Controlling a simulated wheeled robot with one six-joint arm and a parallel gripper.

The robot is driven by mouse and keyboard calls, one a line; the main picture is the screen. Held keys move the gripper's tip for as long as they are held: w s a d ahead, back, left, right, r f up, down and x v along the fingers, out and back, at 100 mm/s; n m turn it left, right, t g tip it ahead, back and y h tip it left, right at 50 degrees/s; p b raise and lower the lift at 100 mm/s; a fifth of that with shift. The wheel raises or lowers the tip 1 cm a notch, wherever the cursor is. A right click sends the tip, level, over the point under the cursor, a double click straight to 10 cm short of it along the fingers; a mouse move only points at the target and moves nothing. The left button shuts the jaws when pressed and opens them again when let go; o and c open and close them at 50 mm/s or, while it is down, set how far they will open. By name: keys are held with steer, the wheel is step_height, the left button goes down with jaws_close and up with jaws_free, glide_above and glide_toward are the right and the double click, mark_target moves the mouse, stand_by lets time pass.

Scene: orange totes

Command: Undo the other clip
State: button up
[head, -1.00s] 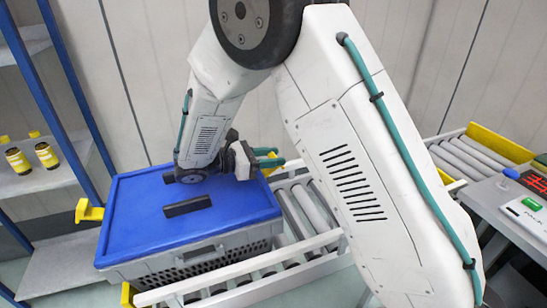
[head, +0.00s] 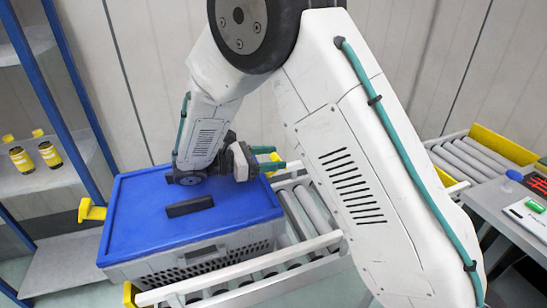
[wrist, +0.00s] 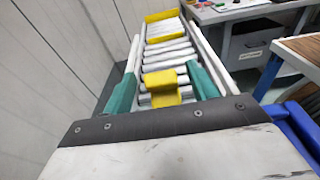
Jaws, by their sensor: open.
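A grey slatted tote (head: 190,262) with a blue lid (head: 150,228) stands on the roller conveyor. One yellow clip (head: 91,211) sticks outward from its left side. The other yellow clip (head: 274,159) is on the far right side, partly hidden by my gripper. In the wrist view this yellow clip (wrist: 160,88) lies between the teal fingers, with a gap on each side. My gripper (head: 277,158) is open and empty at that right edge, fingers pointing right. Whether this clip is fastened is hard to tell.
A dark handle bar (head: 189,206) lies across the lid. Conveyor rollers (head: 309,207) run right of the tote. A blue-framed shelf (head: 30,190) with two yellow-capped bottles stands left. A bench (head: 520,205) stands at the right, and a wall is close behind.

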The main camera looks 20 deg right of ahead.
steer(key=a, duration=0.7)
steer(key=shift+r, duration=0.4)
steer(key=shift+d, duration=0.1)
steer(key=s+d+r+m+g+y, duration=0.3)
steer(key=s+d+r+m+y, duration=0.6)
steer(key=s+d, duration=0.35)
steer(key=s+r+m+t+y, duration=0.1)
steer(key=s+m+t+y, duration=0.3)
steer(key=s, duration=1.3)
steer(key=m+y, duration=0.3)
steer(key=m, duration=0.2)
steer(key=shift+s+d+r+y, duration=0.2)
steer(key=shift+s+d+y, duration=0.1)
steer(key=shift+d, duration=0.05)
